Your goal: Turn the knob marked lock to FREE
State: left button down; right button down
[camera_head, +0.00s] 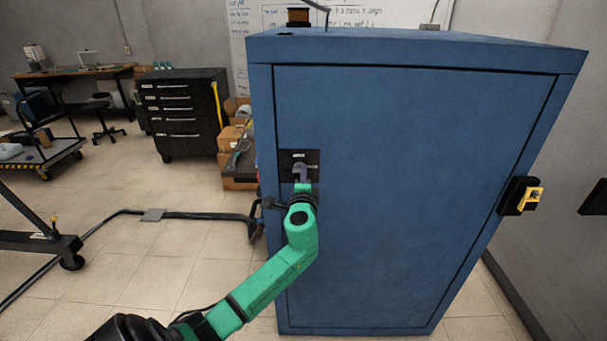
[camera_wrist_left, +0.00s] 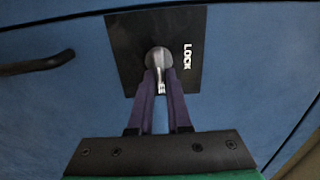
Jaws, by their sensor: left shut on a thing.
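The knob (camera_wrist_left: 157,58) is a grey metal knob with a narrow lever on a black plate (camera_wrist_left: 130,45) that reads LOCK in the left wrist view. In the head view the plate (camera_head: 311,157) sits on the left part of the blue cabinet's door (camera_head: 410,190), with the knob partly hidden behind the fingers. My left gripper (camera_wrist_left: 161,82) has its two purple fingers closed on the knob's lever, one on each side. It also shows in the head view (camera_head: 302,177). My right gripper is not in view.
A dark curved handle (camera_wrist_left: 38,64) sits on the cabinet left of the plate. A black and yellow fitting (camera_head: 522,196) is on the cabinet's right side. A black drawer unit (camera_head: 183,112) and cardboard boxes (camera_head: 231,139) stand behind at left. The floor at left has a cable.

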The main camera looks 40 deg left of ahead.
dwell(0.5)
pick_arm(q)
jog(key=c, duration=0.9)
grip_release()
jog(key=shift+d, duration=0.1)
jog(key=shift+o, duration=0.2)
jog(key=b+v, duration=0.3)
jog(key=v, duration=1.1)
jog(key=shift+s+d, duration=0.2)
